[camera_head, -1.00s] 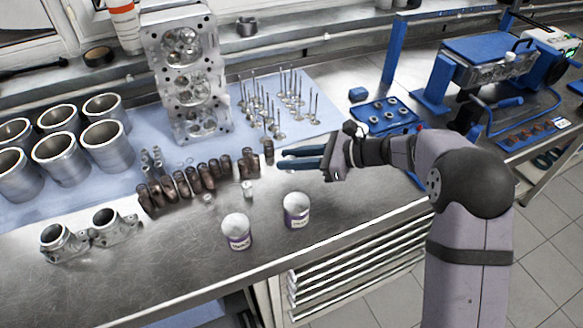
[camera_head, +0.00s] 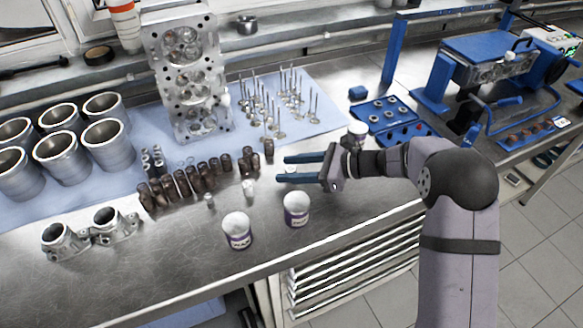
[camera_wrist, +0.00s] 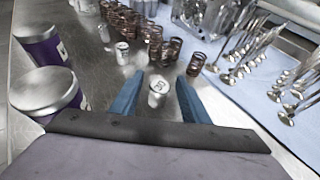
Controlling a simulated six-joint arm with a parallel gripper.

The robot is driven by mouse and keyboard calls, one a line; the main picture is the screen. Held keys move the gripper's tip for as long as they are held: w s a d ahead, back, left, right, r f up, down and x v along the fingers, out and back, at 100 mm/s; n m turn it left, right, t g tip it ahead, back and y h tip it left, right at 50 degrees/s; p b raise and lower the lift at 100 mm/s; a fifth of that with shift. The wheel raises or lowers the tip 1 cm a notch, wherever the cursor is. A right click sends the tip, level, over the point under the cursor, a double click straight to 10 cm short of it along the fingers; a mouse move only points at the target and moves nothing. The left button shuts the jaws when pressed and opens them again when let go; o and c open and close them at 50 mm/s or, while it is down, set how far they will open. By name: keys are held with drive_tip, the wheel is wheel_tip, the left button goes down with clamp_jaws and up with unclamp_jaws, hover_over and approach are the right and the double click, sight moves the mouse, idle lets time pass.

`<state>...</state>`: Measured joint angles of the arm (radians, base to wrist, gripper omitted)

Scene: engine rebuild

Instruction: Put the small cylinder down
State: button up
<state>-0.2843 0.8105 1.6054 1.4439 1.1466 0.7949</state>
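My gripper (camera_head: 281,169) is open above the steel bench, its two blue fingers spread apart and pointing left. The small cylinder (camera_wrist: 158,91), light metal with a marked top, stands upright between the fingers in the wrist view. A gap shows on each side of it, and it seems to rest on the bench. In the head view it is only a small pale shape between the fingers. Another small light cylinder (camera_head: 248,188) stands to the left; it also shows in the wrist view (camera_wrist: 122,53). A smaller one (camera_head: 209,201) stands farther left.
Dark copper-brown springs (camera_head: 187,182) stand in rows left of my gripper. Two white-lidded tins (camera_head: 237,231) (camera_head: 297,210) stand nearer the bench's front edge. Upright valves (camera_head: 279,128) stand on the blue mat behind. A blue tray (camera_head: 392,126) lies at the back right.

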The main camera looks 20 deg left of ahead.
drive_tip(key=shift+r, duration=0.1)
drive_tip(key=shift+r, duration=0.1)
drive_tip(key=b+v, duration=0.2)
drive_tip(key=v, duration=1)
drive_tip(key=shift+s, duration=0.1)
drive_tip(key=s+d+f+n+t+h+p, duration=0.1)
drive_tip(key=s+d+f+n+h+p, duration=0.2)
drive_tip(key=s+d+n+h, duration=0.7)
drive_tip(key=s+d+f+n+h+p, duration=0.25)
drive_tip(key=s+d+n, duration=0.45)
drive_tip(key=s+d, duration=0.65)
wheel_tip(320, 180, down, 29)
drive_tip(key=w+d+b, duration=0.1)
drive_tip(key=b, duration=2.8)
drive_tip(key=shift+w+d+r+h, duration=0.2)
drive_tip(key=shift+w+d+h, duration=0.15)
drive_tip(key=shift+w+h, duration=0.1)
